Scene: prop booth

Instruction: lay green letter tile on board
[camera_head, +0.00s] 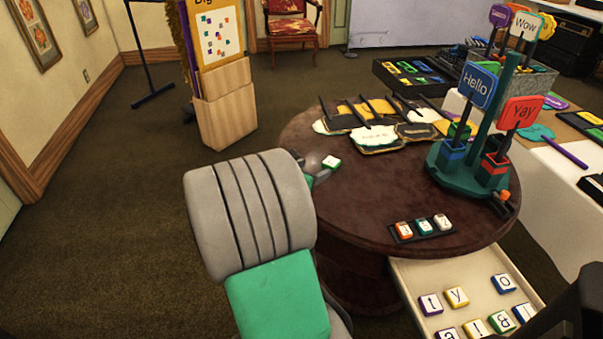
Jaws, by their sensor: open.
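A small tile (331,162) with a white top and green edge lies on the left part of the round dark wooden table (350,205). My gripper (315,168) is open at the table's left edge, with its tips close beside this tile; my own arm hides most of it, and I cannot tell whether they touch. A small black board (397,237) lies near the table's front edge. It bears an orange tile (404,229), a teal tile (424,227) and a white tile (442,222) in a row.
A green stand (470,185) with "Hello" (477,85) and "Yay" (522,112) signs stands at the table's right. Plaques (378,138) and dark sticks lie at the back. An open cream drawer (405,285) below holds several letter tiles. The tabletop's middle is clear.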

